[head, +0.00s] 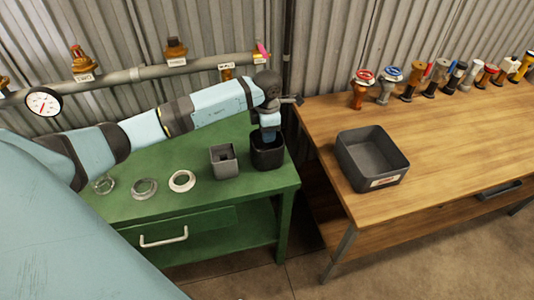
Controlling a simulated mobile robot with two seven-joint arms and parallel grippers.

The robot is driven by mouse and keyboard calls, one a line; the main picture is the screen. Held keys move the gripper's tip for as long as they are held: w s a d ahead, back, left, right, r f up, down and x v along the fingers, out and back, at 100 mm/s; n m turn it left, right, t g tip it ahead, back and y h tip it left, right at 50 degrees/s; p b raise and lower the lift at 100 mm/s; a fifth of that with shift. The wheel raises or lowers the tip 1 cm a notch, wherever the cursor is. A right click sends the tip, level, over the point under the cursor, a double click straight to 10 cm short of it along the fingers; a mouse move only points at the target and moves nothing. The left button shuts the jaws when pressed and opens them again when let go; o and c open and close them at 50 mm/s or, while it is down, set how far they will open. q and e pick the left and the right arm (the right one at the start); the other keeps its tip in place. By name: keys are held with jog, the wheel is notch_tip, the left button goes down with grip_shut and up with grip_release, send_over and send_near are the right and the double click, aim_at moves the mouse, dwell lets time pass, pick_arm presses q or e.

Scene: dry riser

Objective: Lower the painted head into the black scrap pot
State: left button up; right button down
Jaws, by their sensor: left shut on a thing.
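The black scrap pot (267,158) stands near the right end of the green bench (215,203). My left arm reaches across from the left, and its gripper (268,138) points down into the mouth of the pot. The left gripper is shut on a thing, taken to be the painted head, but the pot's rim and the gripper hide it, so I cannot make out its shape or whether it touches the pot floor. My right gripper is not in view.
A grey square pot (223,162) stands close left of the black pot. Several rings (182,181) lie further left. A pipe (130,75) with valves and a gauge (43,101) runs behind. A wooden bench (445,130) at right holds a dark bin (372,158) and several valves.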

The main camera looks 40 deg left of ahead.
aim_at(267, 147)
pick_arm(q)
jog(key=shift+f+b, duration=0.6)
jog(key=shift+f, duration=0.35)
jog(key=shift+f+b, duration=0.65)
jog(key=shift+f, duration=0.4)
jog(key=shift+f, duration=0.1)
jog(key=shift+f+b, duration=1)
jog(key=shift+f, duration=0.35)
jog(key=o, duration=1.1)
